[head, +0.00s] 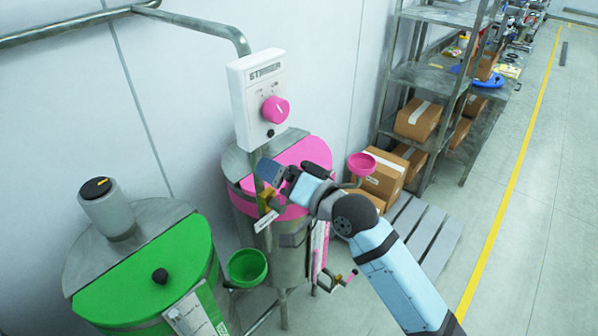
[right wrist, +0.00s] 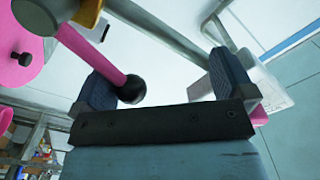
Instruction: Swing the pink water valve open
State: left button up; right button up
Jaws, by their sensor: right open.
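The pink water valve shows in the right wrist view as a pink lever (right wrist: 95,52) with a black ball end. The lever reaches in from the upper left, and its ball lies between my right gripper's (right wrist: 165,85) two fingers, closer to the left finger. The fingers are wide apart, and I cannot tell whether the left one touches the lever. In the head view my right gripper (head: 271,185) is over the front of the pink-lidded drum (head: 303,153), below the white control box (head: 258,95). There it largely hides the lever. My left gripper is out of view.
The control box carries a pink knob (head: 275,109). A green-lidded drum (head: 150,270) stands at left, with a green funnel (head: 247,266) beside it. A pink funnel (head: 361,164) is right of my wrist.

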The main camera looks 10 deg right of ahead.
jog(key=shift+s+a, duration=0.75)
jog(key=shift+a, duration=0.2)
jog(key=shift+w+d+f, duration=0.3)
jog(key=shift+d+f, duration=0.05)
jog(key=shift+f, duration=0.1)
jog(key=shift+s+d, duration=0.1)
jog(key=v, duration=0.8)
jog(key=shift+s+d, duration=0.25)
jog(key=shift+s, duration=0.1)
